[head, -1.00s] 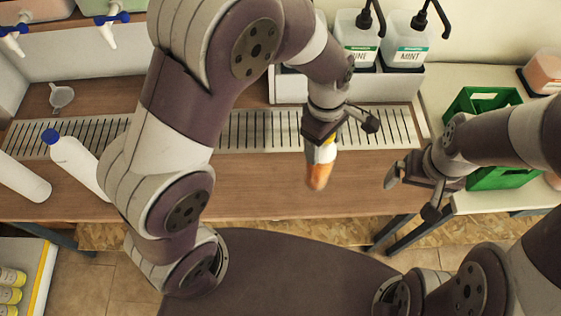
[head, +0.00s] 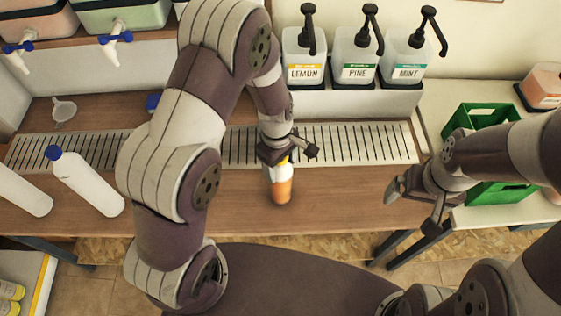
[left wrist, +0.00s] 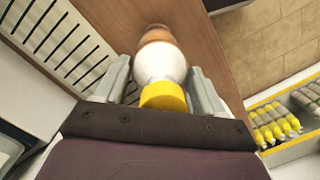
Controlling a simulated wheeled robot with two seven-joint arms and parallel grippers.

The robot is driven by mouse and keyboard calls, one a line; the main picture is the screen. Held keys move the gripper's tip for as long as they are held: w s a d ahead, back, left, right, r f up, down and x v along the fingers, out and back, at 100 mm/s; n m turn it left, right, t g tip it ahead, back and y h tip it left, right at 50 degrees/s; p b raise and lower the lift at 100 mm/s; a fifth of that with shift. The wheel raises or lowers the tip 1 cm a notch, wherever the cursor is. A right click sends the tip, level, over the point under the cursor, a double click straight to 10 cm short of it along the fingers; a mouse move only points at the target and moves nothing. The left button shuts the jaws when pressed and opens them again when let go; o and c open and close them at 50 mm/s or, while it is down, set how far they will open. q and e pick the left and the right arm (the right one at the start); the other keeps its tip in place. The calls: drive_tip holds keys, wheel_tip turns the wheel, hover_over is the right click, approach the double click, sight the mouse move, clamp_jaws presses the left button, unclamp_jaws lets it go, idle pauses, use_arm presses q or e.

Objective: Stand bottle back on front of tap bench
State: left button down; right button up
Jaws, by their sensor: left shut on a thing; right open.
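The bottle (head: 281,188) has a yellow cap, a white upper part and an orange-brown lower part. My left gripper (head: 279,160) is shut on it near the top, and the bottle hangs close to upright at the front of the wooden tap bench (head: 235,205). Whether its base touches the bench I cannot tell. In the left wrist view the bottle (left wrist: 161,62) sits between both fingers, its yellow cap nearest the camera. My right gripper (head: 415,207) is open and empty, off the right end of the bench front.
A slotted drain grate (head: 330,145) runs behind the bottle. Pump bottles stand on a white shelf (head: 370,100) behind it. A green crate (head: 490,192) is on the right. Bench front around the bottle is clear.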

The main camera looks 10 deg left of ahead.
use_arm(q)
drive_tip(key=shift+c, duration=0.5)
unclamp_jaws()
drive_tip(key=shift+f, duration=0.1)
drive_tip(key=r, duration=1.1)
drive_tip(key=shift+w+a+r, duration=0.35)
drive_tip(key=shift+a, duration=0.05)
drive_tip(key=s+a+r+m+t, duration=0.1)
drive_tip(key=s+a+m+t, duration=0.1)
drive_tip(key=s+a+m, duration=0.4)
drive_tip(key=s+m, duration=0.3)
drive_tip(key=m, duration=0.3)
drive_tip(key=shift+s+a+r+y, duration=0.15)
drive_tip(key=shift+r+y, duration=0.1)
drive_tip(key=shift+y, duration=0.15)
